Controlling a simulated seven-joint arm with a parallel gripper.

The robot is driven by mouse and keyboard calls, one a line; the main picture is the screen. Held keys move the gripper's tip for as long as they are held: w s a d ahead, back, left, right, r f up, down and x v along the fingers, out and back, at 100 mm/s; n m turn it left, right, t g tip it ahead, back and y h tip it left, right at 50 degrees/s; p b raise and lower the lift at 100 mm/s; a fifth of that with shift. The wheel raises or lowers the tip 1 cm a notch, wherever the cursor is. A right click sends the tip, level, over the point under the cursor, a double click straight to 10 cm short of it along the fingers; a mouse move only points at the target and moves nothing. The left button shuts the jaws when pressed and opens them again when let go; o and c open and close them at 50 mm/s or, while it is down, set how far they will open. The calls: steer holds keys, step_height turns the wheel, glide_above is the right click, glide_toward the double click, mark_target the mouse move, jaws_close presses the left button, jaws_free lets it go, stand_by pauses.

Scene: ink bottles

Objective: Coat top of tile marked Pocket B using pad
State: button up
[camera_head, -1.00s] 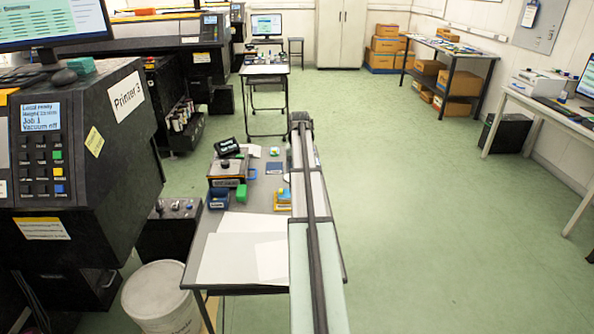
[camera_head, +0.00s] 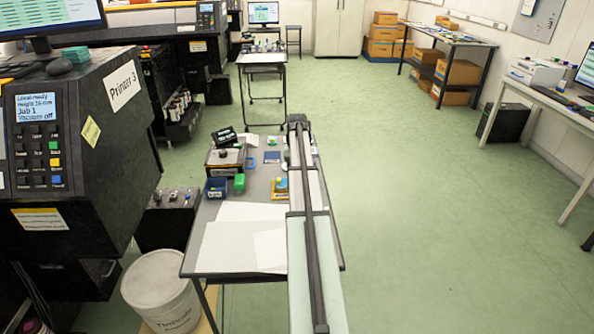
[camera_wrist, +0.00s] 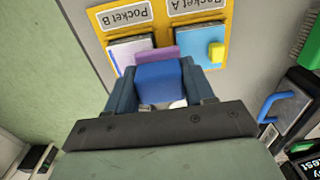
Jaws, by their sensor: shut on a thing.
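In the wrist view, my gripper (camera_wrist: 160,88) is shut on a blue block (camera_wrist: 158,76) with a purple pad (camera_wrist: 157,54) showing along its far edge. Beyond it is a yellow holder (camera_wrist: 168,32) with labels upside down in the picture. The Pocket B tile (camera_wrist: 122,54) is pale with a blue edge; the block and pad partly cover its right side. I cannot tell whether the pad touches it. The Pocket A tile (camera_wrist: 194,52) has a yellow piece (camera_wrist: 216,53) on it. In the head view, the yellow holder (camera_head: 281,189) is partly behind my arm, and my gripper is hidden.
The grey table (camera_head: 257,184) also carries white sheets (camera_head: 236,246), a blue bin (camera_head: 215,189), a green block (camera_head: 239,183) and a dark box. The wrist view shows a dark box with a blue handle (camera_wrist: 272,106) right of my gripper. Printer 3 (camera_head: 85,120) stands left of the table.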

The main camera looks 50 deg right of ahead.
steer(key=shift+f, duration=1)
stand_by(0.6)
steer(key=shift+s+d+r, duration=0.15)
steer(key=shift+s+d, duration=2.25)
steer(key=shift+f, duration=0.2)
steer(key=shift+a, duration=0.1)
steer(key=shift+w+a+r, duration=0.2)
steer(key=shift+w+a, duration=2.15)
steer(key=shift+w, duration=0.05)
steer(key=shift+r, duration=0.1)
